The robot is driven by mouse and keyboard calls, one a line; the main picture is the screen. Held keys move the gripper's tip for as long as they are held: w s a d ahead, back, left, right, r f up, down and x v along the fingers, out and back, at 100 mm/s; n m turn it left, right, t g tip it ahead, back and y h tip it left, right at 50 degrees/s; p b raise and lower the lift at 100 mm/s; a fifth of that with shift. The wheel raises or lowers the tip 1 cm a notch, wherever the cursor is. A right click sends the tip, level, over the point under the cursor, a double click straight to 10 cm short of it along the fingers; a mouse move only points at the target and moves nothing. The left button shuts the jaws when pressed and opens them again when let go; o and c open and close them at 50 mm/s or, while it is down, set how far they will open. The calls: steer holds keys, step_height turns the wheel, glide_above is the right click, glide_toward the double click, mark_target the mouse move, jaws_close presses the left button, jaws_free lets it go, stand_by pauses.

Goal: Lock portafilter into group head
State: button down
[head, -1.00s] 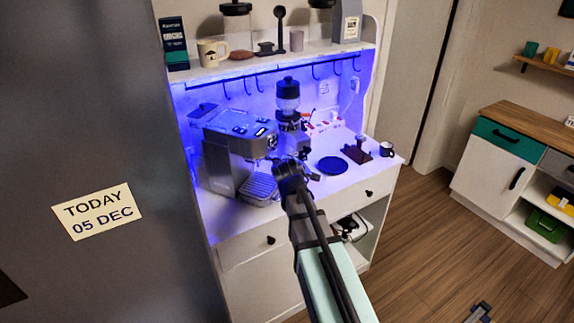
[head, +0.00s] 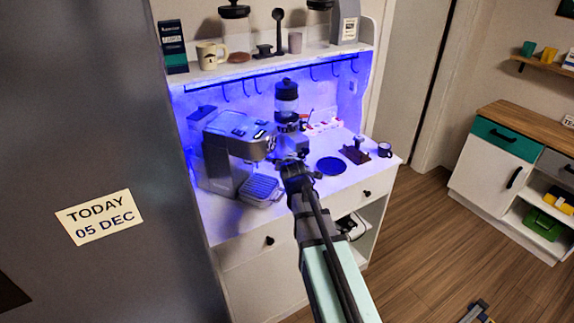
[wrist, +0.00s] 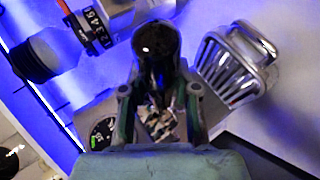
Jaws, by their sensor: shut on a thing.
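The espresso machine (head: 228,140) stands at the left of the white counter, with its slatted drip tray (head: 262,189) in front. Its group head is under the front overhang and cannot be made out. My gripper (head: 296,168) is right of the drip tray, above the counter and apart from the machine. In the wrist view my gripper (wrist: 158,100) is shut on a dark, glossy piece with a round black end (wrist: 157,42), which looks like the portafilter. Its basket is not clear, and the arm hides it in the head view.
A grinder (head: 287,110) stands behind my gripper. A dark blue round mat (head: 331,166), a brown tamping stand (head: 355,154) and a dark mug (head: 385,150) are to the right. A shelf (head: 270,67) with hooks overhangs the back. The counter's front right is clear.

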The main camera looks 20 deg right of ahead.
stand_by(0.3)
steer(key=c, duration=0.8)
jaws_free()
steer(key=shift+s, duration=0.1)
steer(key=v, duration=1.2)
steer(key=s+a+f+m+g+y+b, duration=0.1)
steer(key=s+f+m+g, duration=0.4)
steer(key=f, duration=0.7)
steer(key=s+a+f+m+g+b, duration=0.1)
steer(key=s+f+m+g+b, duration=0.1)
steer(key=s+f, duration=0.8)
steer(key=s+a+f+m+g+y+b, duration=0.1)
steer(key=s+f+m+g, duration=0.2)
steer(key=f, duration=1.2)
steer(key=s+f+m+g+b, duration=0.1)
steer(key=s+f+g+b, duration=0.1)
steer(key=s+f, duration=0.6)
steer(key=s+a+f+m+g+b, duration=0.1)
steer(key=s+f+g+b, duration=0.1)
steer(key=s+f, duration=0.7)
steer(key=s+a+f+m+g+b, duration=0.1)
steer(key=s+f+g, duration=0.3)
steer(key=s+f, duration=0.5)
steer(key=shift+s+a+g+b, duration=0.15)
steer(key=shift+s+b, duration=0.2)
steer(key=shift+s, duration=0.75)
steer(key=shift+s+g+b, duration=0.15)
steer(key=shift+s+b, duration=0.2)
steer(key=shift+s, duration=0.75)
